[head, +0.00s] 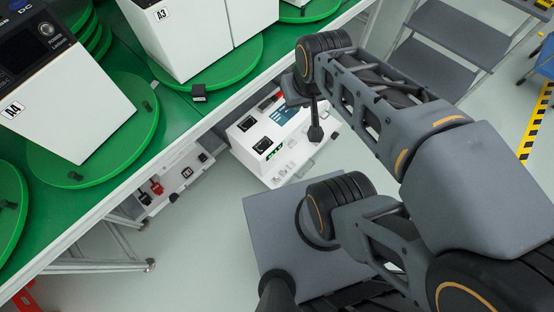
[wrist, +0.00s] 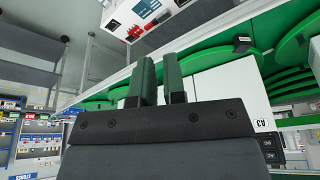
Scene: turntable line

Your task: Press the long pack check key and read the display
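A white tester (head: 262,128) with a blue panel, two black square parts and a small lit green display (head: 274,153) stands below the green bench edge in the head view. The display's text is too small to read. Small pale shapes (head: 283,170) sit below the display; I cannot tell which is the long pack check key. My gripper (head: 315,132) is over the tester's right side, seemingly above it; contact cannot be judged. In the wrist view, my gripper (wrist: 160,75) shows two dark fingers with a narrow gap and nothing between them. A white unit with red parts (wrist: 133,32) shows at the top.
Green turntables (head: 130,150) carry white boxes marked A4 (head: 75,115) and A3 (head: 195,40) on the bench. A white tray (head: 185,175) with red and black clips is left of the tester. Grey steps (head: 435,70) stand at upper right.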

